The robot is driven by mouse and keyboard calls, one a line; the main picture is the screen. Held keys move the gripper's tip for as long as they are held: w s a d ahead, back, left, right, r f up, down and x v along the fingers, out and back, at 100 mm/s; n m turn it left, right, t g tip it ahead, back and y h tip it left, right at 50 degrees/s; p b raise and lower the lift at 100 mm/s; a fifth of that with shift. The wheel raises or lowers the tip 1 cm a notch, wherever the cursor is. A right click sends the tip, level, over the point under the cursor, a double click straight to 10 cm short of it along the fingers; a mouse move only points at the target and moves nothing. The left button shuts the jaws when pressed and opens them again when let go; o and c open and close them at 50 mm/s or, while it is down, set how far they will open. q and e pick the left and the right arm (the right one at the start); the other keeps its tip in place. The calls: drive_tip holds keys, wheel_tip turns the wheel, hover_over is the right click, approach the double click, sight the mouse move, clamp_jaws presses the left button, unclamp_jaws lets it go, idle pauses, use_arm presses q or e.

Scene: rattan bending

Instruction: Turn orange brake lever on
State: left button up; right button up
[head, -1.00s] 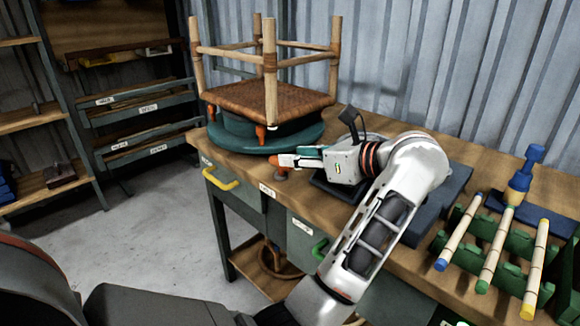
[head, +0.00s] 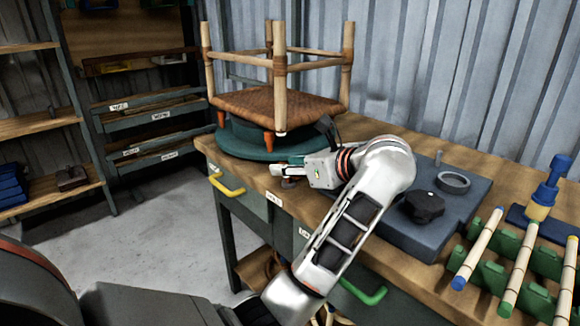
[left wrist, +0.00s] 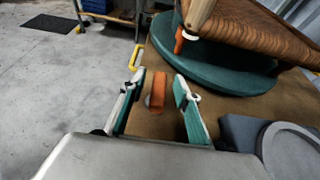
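The orange brake lever (left wrist: 158,90) stands at the bench edge in the left wrist view, between the two teal-lined fingers of my left gripper (left wrist: 155,95). The fingers are open, with visible gaps on both sides of the lever. In the head view my left gripper (head: 272,170) is low over the bench front, just before the green turntable (head: 262,152); it hides most of the lever there. An upturned rattan stool (head: 275,100) sits on the turntable. My right gripper is not in view.
Orange clamps (head: 268,141) stand by the stool. A blue-grey plate (head: 455,205) with a black knob (head: 423,206) lies right of my arm. Green racks (head: 490,280) hold several rods at the right. A yellow handle (head: 226,187) projects from the bench front.

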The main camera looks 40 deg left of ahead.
use_arm(q)
clamp_jaws()
